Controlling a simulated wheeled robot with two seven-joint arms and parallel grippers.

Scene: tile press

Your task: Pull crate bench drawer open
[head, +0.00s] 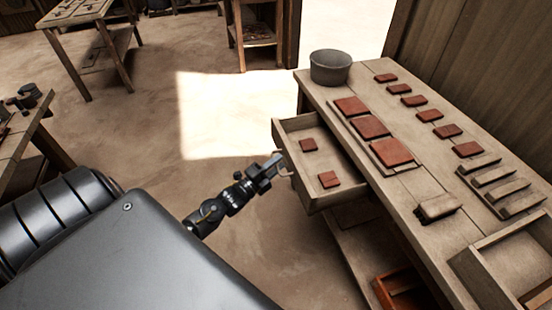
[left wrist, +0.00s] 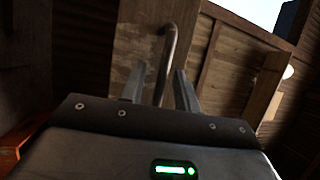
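The bench drawer (head: 331,188) stands pulled out from the left side of the wooden bench (head: 405,190). Two red tiles, one (head: 308,145) farther back and one (head: 328,180) nearer, lie inside it. My left gripper (head: 279,170) is at the drawer's front. In the left wrist view, the curved metal handle (left wrist: 168,52) stands between the two fingers of my left gripper (left wrist: 162,80), with gaps showing beside it, so the fingers look open around it. Whether a finger touches the handle is hard to tell. My right gripper is out of view.
The bench top holds a grey bucket (head: 330,67), several red tiles (head: 370,127), a wooden block (head: 438,206), slats (head: 497,182) and an open wooden box (head: 500,262). An orange crate (head: 398,290) sits below. The floor left of the drawer is clear.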

